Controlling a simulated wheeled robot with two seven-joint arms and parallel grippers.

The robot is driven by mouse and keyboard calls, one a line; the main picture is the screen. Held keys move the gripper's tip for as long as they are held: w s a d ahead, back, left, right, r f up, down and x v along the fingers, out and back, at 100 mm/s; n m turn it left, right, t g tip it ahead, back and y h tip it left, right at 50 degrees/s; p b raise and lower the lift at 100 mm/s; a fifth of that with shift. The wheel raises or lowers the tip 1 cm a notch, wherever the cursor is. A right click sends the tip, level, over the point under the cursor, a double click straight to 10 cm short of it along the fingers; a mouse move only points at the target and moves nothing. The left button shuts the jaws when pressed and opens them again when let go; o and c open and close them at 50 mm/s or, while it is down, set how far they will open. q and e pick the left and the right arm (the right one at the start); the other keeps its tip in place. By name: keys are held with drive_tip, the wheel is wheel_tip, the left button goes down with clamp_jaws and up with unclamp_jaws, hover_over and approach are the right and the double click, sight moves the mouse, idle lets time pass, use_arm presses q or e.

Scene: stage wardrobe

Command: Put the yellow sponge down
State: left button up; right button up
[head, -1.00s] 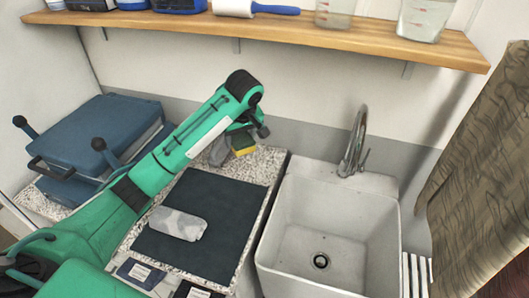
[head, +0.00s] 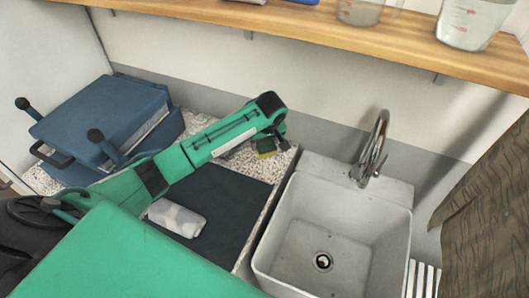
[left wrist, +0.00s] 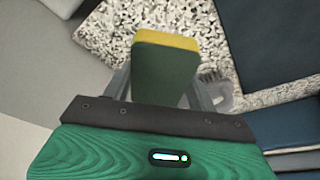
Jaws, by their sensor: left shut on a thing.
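The yellow sponge (head: 266,150) has a dark green side. It shows at the back of the speckled counter, near the sink's left rim, partly hidden by my left gripper (head: 270,138). In the left wrist view the sponge (left wrist: 166,70) sits between the fingers of my left gripper (left wrist: 168,88), which is shut on it. The speckled counter (left wrist: 120,22) lies beneath the sponge in that view. I cannot tell whether the sponge touches the counter. My right gripper is not in view.
A white sink (head: 285,225) with a tap (head: 375,150) stands to the right. A dark mat (head: 230,195) on the counter bears a grey-white rolled cloth (head: 177,219). A blue case-like machine (head: 100,120) stands at left. A wooden shelf (head: 300,28) runs above.

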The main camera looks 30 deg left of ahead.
sight(263, 160)
use_arm(q)
wheel_tip(263, 160, down, 2)
drive_tip(key=shift+f, duration=0.2)
wheel_tip(263, 160, down, 4)
drive_tip(key=shift+f+p, duration=0.1)
drive_tip(key=shift+p, duration=0.55)
drive_tip(key=shift+f, duration=0.25)
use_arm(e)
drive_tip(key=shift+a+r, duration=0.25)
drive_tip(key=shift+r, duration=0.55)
use_arm(q)
drive_tip(key=shift+f, duration=0.1)
drive_tip(key=o, duration=0.9)
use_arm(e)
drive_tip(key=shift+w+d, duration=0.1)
use_arm(q)
drive_tip(key=shift+r, duration=0.2)
drive_tip(key=b+v, duration=0.2)
drive_tip(key=v, duration=1)
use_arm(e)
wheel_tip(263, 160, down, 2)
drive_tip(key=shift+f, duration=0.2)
